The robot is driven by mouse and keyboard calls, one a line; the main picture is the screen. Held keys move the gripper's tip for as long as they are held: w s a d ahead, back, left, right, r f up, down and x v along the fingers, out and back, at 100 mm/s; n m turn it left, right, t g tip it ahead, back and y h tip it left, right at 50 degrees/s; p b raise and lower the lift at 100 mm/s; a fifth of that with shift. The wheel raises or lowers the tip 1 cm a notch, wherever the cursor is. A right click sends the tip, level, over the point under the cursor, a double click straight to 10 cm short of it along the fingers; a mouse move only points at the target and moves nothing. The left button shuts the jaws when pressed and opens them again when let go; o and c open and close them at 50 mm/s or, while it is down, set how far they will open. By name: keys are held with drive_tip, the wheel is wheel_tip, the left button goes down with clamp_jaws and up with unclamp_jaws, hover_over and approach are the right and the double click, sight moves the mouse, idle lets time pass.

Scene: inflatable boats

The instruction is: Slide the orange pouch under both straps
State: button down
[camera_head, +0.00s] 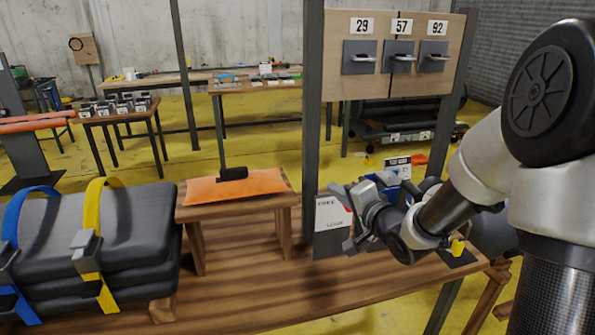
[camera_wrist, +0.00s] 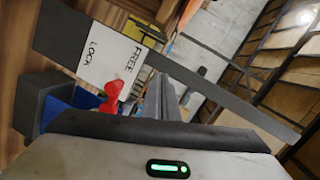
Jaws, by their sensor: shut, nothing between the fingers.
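The orange pouch (camera_head: 262,183) lies flat on a small wooden stand (camera_head: 192,213), with a black grip (camera_head: 233,173) on top. To its left, the yellow strap (camera_head: 95,195) and blue strap (camera_head: 13,218) run over a dark grey folded bundle (camera_head: 135,215). Both straps arch above the bundle's top, leaving gaps beneath, and each has a grey buckle (camera_head: 86,251) at the front. My gripper (camera_head: 345,192) is shut and empty, right of the stand and apart from the pouch.
A FREE/LOCK sign (camera_head: 331,216) stands beside my gripper and also shows in the wrist view (camera_wrist: 108,55), near a red part (camera_wrist: 113,96) and a blue part. The front of the wooden bench (camera_head: 235,290) is clear.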

sight(210, 196)
drive_tip(key=w+a+f+m+t+y+b, duration=0.1)
drive_tip(key=w+a+m+y+b, duration=0.1)
drive_tip(key=w+a, duration=0.5)
drive_tip(key=shift+w+a+f+y, duration=0.15)
drive_tip(key=shift+a+y, duration=0.25)
drive_tip(key=shift+a, duration=1.35)
drive_tip(key=s+a+b, duration=0.2)
drive_tip(key=a, duration=0.5)
drive_tip(key=s+a+b, duration=0.2)
drive_tip(key=a+b, duration=0.1)
drive_tip(key=a, duration=0.4)
drive_tip(key=s+a+b, duration=0.2)
drive_tip(key=a+b, duration=0.1)
drive_tip(key=a, duration=0.4)
drive_tip(key=shift+s+f, duration=0.1)
drive_tip(key=shift+s, duration=0.1)
drive_tip(key=shift+s+a, duration=0.1)
drive_tip(key=shift+a, duration=0.2)
drive_tip(key=shift+d, duration=0.15)
